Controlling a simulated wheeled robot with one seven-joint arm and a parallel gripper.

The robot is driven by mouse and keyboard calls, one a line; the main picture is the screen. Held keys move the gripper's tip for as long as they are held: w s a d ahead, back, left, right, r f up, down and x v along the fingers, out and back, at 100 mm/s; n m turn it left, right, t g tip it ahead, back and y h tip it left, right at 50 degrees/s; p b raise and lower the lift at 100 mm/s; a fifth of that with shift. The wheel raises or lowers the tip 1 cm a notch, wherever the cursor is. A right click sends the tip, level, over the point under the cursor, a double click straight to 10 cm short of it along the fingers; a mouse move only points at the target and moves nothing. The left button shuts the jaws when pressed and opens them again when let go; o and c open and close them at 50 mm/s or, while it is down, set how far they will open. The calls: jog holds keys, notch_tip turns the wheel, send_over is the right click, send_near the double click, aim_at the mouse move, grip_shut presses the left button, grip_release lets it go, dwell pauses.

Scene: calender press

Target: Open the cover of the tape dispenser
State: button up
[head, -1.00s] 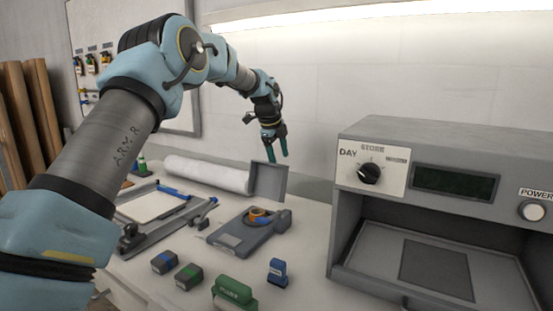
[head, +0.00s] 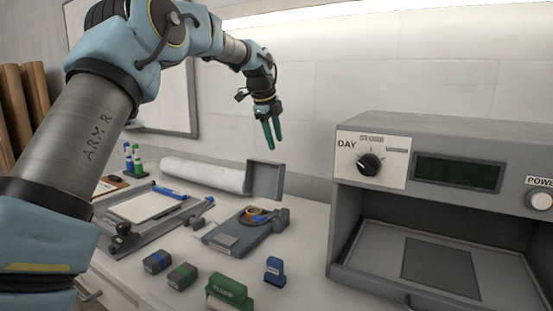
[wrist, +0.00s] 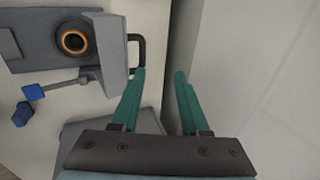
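The tape dispenser (head: 238,235) is a flat grey unit on the table, with an orange-rimmed tape roll (head: 254,213) in it. It also shows in the wrist view, where the roll (wrist: 75,40) lies at upper left. A grey panel, apparently its cover (head: 265,179), stands raised at its back edge. In the wrist view the cover (wrist: 114,50) has a dark loop handle (wrist: 139,52) on its wall side. My gripper (head: 272,148) hangs above and behind the cover, near the wall. Its green fingers (wrist: 160,72) are apart with nothing between them, and they look clear of the handle.
A grey press (head: 440,140) with a dial stands to the right. A white roll (head: 205,174) lies along the wall, left of the cover. A paper trimmer (head: 150,205) is left of the dispenser. Several small stamps, including a green one (head: 230,290), lie in front. The wall is close behind my gripper.

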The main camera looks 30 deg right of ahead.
jog(key=shift+w+a+v, duration=0.1)
jog(key=shift+v, duration=1)
jog(key=shift+w+a+v, duration=0.1)
jog(key=shift+v, duration=0.95)
jog(key=shift+a+f, duration=0.1)
jog(key=a+f+n+y, duration=0.1)
jog(key=a+f+n, duration=0.35)
jog(key=a, duration=0.45)
jog(key=a+f+n+y, duration=0.1)
jog(key=a+f+n, duration=0.35)
jog(key=a, duration=0.45)
jog(key=a+f+n+y, duration=0.1)
jog(key=a+f+n, duration=0.2)
jog(key=a+n, duration=0.45)
jog(key=s+a+f+n, duration=0.5)
jog(key=s+a, duration=0.4)
jog(key=a, duration=0.2)
jog(key=s+a+f+n, duration=0.5)
jog(key=s+a+n, duration=0.3)
jog(key=s+a, duration=0.1)
jog(key=shift+a+g+y, duration=0.3)
jog(key=shift+a+y, duration=0.1)
jog(key=shift+a, duration=0.5)
